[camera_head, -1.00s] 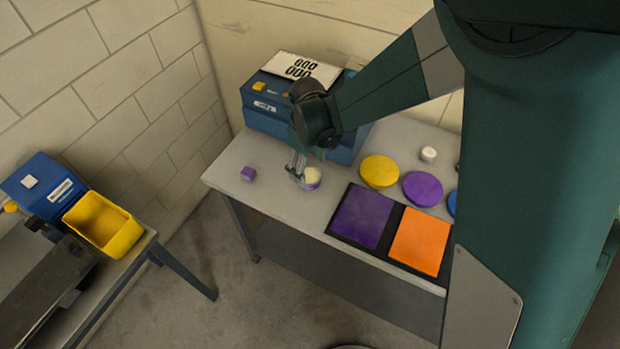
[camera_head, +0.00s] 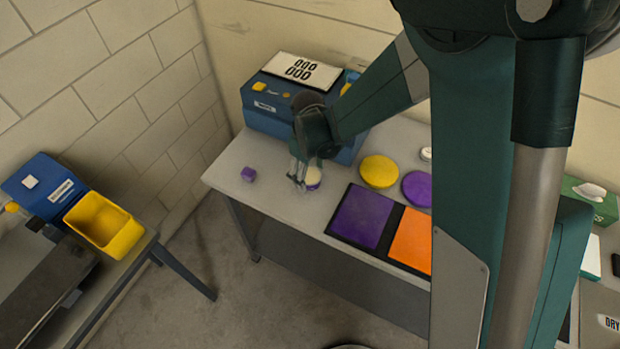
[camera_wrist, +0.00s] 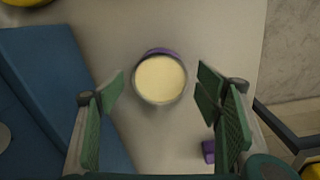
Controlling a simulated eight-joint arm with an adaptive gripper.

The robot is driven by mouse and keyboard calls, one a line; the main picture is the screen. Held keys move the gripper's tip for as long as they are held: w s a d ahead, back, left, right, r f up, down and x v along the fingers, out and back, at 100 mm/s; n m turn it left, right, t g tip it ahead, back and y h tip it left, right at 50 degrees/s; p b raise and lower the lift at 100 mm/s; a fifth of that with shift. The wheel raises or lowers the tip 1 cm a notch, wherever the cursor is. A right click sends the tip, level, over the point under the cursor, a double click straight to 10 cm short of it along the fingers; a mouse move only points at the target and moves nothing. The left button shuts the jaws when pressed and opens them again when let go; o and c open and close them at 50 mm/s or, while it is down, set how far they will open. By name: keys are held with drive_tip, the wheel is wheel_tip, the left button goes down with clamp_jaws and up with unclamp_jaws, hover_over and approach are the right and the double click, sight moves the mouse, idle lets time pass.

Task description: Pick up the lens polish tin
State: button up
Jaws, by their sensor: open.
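A small round tin with a cream top and a purple edge, which looks like the lens polish tin (camera_head: 313,177), stands on the grey table near its left end. It also shows in the wrist view (camera_wrist: 160,79), centred between the fingertips with clear gaps on both sides. My gripper (camera_head: 303,178) is open and points down at the tin; its green finger pads (camera_wrist: 161,90) frame it in the wrist view. I see no contact. My fingers partly cover the tin in the head view.
A purple cube (camera_head: 248,174) sits left of the tin. A blue case (camera_head: 268,118) stands behind it. A yellow disc (camera_head: 379,171), a purple disc (camera_head: 417,188) and a mat with purple and orange squares (camera_head: 362,218) lie to the right. A yellow bin (camera_head: 104,224) is on another bench.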

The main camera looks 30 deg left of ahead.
sight(310, 175)
drive_tip(key=shift+f, duration=0.9)
drive_tip(key=c, duration=1.1)
drive_tip(key=shift+r, duration=0.1)
drive_tip(key=shift+r, duration=4.9)
